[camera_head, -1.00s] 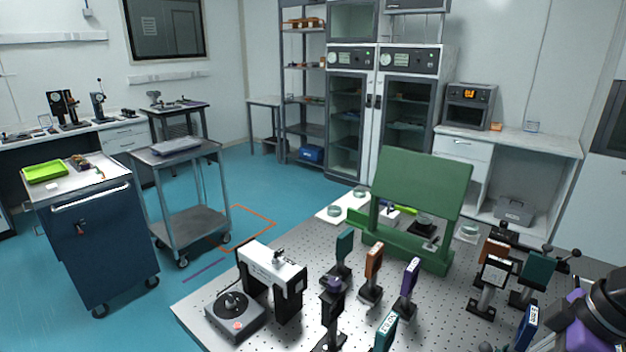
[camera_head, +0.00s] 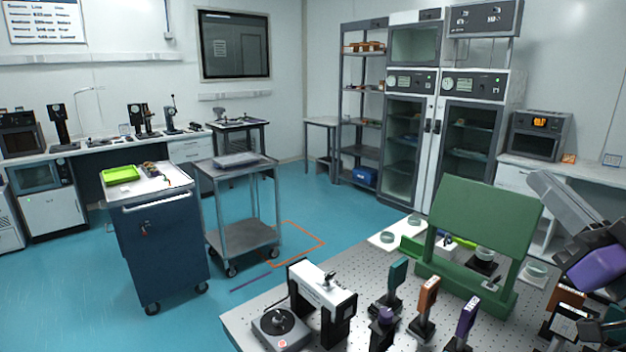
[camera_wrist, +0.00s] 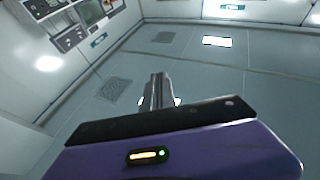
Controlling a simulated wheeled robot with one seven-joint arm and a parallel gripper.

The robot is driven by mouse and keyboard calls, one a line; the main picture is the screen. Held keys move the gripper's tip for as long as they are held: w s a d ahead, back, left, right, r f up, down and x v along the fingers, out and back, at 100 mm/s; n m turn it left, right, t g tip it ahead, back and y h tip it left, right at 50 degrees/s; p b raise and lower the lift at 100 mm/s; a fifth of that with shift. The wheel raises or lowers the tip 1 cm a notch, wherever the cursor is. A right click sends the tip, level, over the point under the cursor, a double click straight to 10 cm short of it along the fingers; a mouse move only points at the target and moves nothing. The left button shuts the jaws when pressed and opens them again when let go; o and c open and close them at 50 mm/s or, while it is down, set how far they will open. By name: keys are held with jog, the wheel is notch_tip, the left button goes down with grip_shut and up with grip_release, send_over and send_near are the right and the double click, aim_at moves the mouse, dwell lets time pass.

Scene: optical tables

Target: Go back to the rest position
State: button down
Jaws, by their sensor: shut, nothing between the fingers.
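My gripper (camera_head: 545,187) is at the right edge of the head view, raised above the right part of the perforated optical table (camera_head: 258,318). Its grey fingers point up and to the left, and its purple body is behind them. In the wrist view the fingers of my gripper (camera_wrist: 158,88) are together with nothing between them. The rest of my arm is mostly cut off by the picture edge.
A green panel on a stand (camera_head: 487,230) is left of my gripper. Several small optic mounts, including an orange one (camera_head: 428,295), stand on the table. A blue cart (camera_head: 160,245) and a grey trolley (camera_head: 245,238) stand on the open floor at left.

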jog(key=s+a+f+m+g+h, duration=0.2)
jog(key=s+f+m+h, duration=1.1)
jog(key=f, duration=0.5)
jog(key=s+a+f+n+g+y, duration=0.2)
jog(key=s+a+f+n+y, duration=0.2)
jog(key=s+f, duration=0.5)
jog(key=s+a+f+n+g+y, duration=0.3)
jog(key=s+a+f+n+y, duration=0.2)
jog(key=s+f, duration=0.4)
jog(key=s+a+n, duration=0.1)
jog(key=s, duration=0.4)
jog(key=shift+s+a+f, duration=0.2)
jog(key=shift+f, duration=0.15)
